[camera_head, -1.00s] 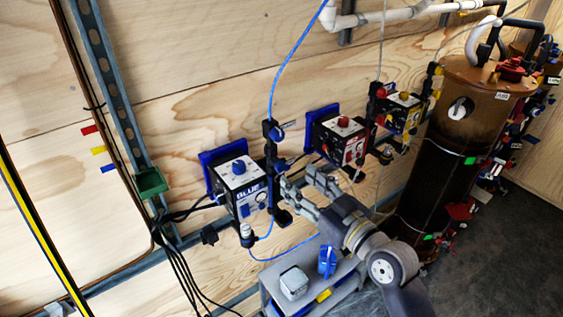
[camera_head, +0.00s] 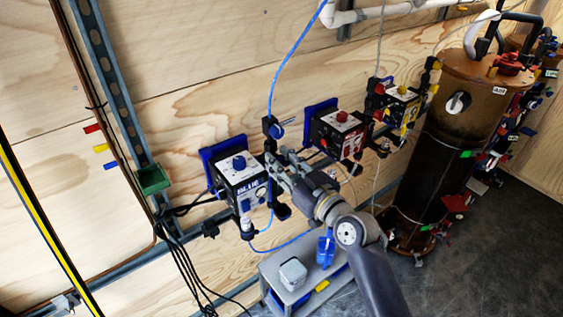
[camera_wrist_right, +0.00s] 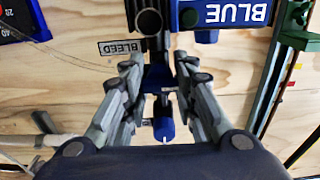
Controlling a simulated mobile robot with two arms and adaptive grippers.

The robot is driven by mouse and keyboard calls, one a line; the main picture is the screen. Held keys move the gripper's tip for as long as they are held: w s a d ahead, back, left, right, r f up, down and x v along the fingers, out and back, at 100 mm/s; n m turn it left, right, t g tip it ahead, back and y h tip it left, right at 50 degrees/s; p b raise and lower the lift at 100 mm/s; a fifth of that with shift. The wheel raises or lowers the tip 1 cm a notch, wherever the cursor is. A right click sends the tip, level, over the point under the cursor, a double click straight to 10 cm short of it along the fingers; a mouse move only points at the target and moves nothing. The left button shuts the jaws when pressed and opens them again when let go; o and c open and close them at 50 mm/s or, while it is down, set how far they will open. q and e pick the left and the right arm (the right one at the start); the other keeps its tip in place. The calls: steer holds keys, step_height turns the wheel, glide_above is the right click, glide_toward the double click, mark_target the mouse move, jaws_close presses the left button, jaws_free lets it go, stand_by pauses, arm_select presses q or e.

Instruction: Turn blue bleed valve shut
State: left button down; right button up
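The blue unit (camera_head: 243,181), a box marked BLUE, is on the plywood wall. Beside it stands a black pipe fitting with a blue knob (camera_head: 277,131) near its top. My right gripper (camera_head: 277,160) is at this fitting, just below that knob, and hides part of it. In the right wrist view, the right gripper (camera_wrist_right: 159,66) has its fingers apart on either side of a blue valve part (camera_wrist_right: 155,77) and a round blue knob (camera_wrist_right: 164,129). A BLEED label (camera_wrist_right: 120,47) is left of them. I cannot tell whether the fingers touch the valve. My left gripper is out of view.
A red unit (camera_head: 339,134) and a yellow unit (camera_head: 402,106) are to the right, then a tall brown tank (camera_head: 450,130). A grey cart (camera_head: 292,300) stands below. Blue tubing (camera_head: 297,45) rises above the fitting. Black cables hang to the left.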

steer(key=shift+c, duration=1.2)
steer(key=shift+m, duration=0.7)
steer(key=o, duration=1.1)
steer(key=v, duration=1.2)
